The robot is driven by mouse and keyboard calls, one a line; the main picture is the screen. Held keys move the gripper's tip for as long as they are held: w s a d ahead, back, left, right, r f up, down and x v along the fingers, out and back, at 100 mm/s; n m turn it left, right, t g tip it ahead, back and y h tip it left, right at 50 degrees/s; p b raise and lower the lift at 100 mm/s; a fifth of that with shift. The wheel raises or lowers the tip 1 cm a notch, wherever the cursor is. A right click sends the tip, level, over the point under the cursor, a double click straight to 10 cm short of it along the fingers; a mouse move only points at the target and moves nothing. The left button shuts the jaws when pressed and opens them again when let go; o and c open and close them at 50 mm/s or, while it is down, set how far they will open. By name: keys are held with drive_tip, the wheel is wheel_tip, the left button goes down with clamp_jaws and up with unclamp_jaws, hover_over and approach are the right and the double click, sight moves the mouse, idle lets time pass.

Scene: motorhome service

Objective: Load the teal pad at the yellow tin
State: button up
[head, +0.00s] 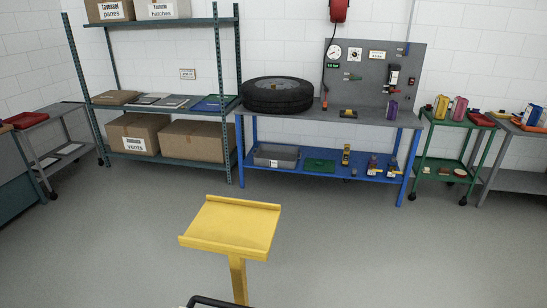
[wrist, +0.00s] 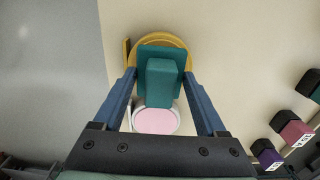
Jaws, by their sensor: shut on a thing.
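In the wrist view my gripper (wrist: 160,76) is shut on the teal pad (wrist: 161,82), a square plate with a raised block between the fingers. The yellow tin (wrist: 161,38) is round and shows behind the pad's far edge. The pad overlaps it in this view and hides much of it. I cannot tell whether they touch. A round pink surface with a white rim (wrist: 155,121) lies nearer, partly behind the block. My gripper is not seen in the head view.
Dark, pink and purple labelled items (wrist: 293,128) stand at the right of the wrist view. The head view shows a blue workbench (head: 375,118) with a tyre (head: 275,95), a green trolley (head: 455,123) and shelves. A yellow flat-topped post (head: 233,225) is in front; the floor around it is clear.

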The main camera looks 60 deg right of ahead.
drive_tip(key=shift+s+f, duration=0.1)
drive_tip(key=shift+f, duration=0.35)
idle(1.5)
wheel_tip(320, 180, up, 7)
drive_tip(key=p, duration=0.7)
drive_tip(key=shift+r+p, duration=0.15)
drive_tip(key=shift+p, duration=0.15)
idle(0.8)
